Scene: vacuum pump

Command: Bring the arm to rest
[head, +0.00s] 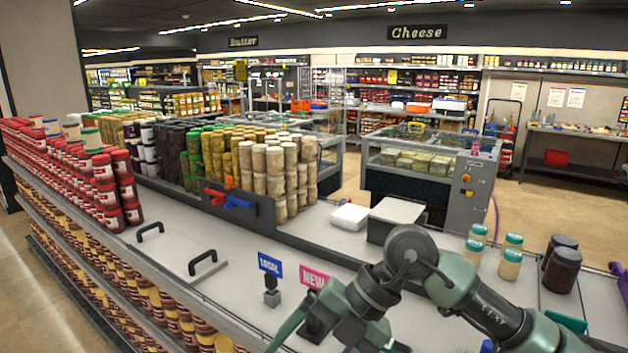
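My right arm (487,308), green and dark grey, comes in from the lower right. It reaches left over the light grey counter (236,293), bent at a round dark joint (410,252). A narrow green part (291,326) at its far end, near the bottom edge, looks like part of my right gripper. I cannot tell whether the fingers are open or shut, and no held object shows. My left arm and gripper are not in view.
Pink NEW (313,277) and blue LOCAL (270,264) signs stand close to the arm. Teal-lidded jars (510,264) and dark jars (562,271) stand beyond it. Beige jar stacks (275,178) and red and blue handles (229,199) are farther back.

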